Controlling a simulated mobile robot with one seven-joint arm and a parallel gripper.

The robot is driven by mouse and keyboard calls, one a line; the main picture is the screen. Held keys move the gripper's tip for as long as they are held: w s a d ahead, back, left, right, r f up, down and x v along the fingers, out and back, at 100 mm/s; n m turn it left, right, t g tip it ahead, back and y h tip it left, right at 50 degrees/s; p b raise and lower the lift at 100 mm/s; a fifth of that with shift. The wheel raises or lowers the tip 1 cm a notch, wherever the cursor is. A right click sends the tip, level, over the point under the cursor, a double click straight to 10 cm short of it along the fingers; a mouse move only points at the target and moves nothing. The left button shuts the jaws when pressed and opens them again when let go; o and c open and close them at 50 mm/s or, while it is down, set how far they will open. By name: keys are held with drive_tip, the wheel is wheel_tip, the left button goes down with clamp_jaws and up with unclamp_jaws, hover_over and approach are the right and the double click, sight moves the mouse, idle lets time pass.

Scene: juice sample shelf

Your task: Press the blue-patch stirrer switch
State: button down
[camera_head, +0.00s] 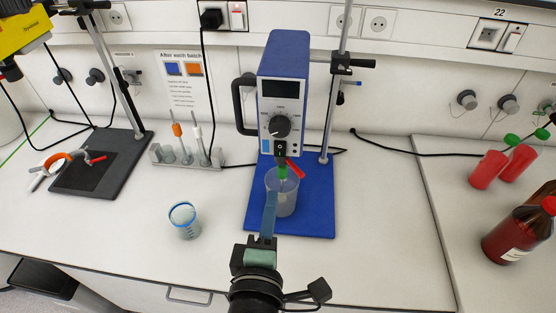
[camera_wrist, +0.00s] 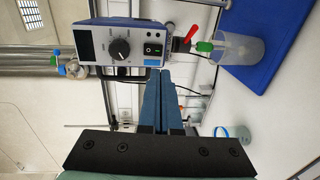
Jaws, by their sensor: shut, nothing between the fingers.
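The blue stirrer (camera_head: 284,55) hangs on a stand, its light front panel carrying a dark display, a knob and a black rocker switch (camera_head: 280,149). A light-blue patch (camera_head: 266,146) sits left of the switch. The wrist view shows the panel turned, with the switch (camera_wrist: 153,49) bearing a small green mark and the patch (camera_wrist: 153,62) beside it. My gripper (camera_head: 271,194) is shut and empty, in front of the beaker and below the panel in the head view. In the wrist view its fingertips (camera_wrist: 160,72) appear close to the patch; I cannot tell whether they touch.
A clear beaker (camera_head: 288,205) stands under the stirrer on the blue base plate (camera_head: 315,220). A small blue-rimmed beaker (camera_head: 184,228) stands left. A yellow device (camera_head: 22,30) is partly visible at upper left. A brown bottle (camera_head: 515,237) and red cups (camera_head: 487,170) stand right.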

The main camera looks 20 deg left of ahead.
sight(280, 155)
drive_tip(key=p+x, duration=0.3)
drive_tip(key=x, duration=0.7)
drive_tip(key=shift+w, duration=0.1)
drive_tip(key=shift+w+b, duration=0.15)
drive_tip(key=shift+b, duration=0.55)
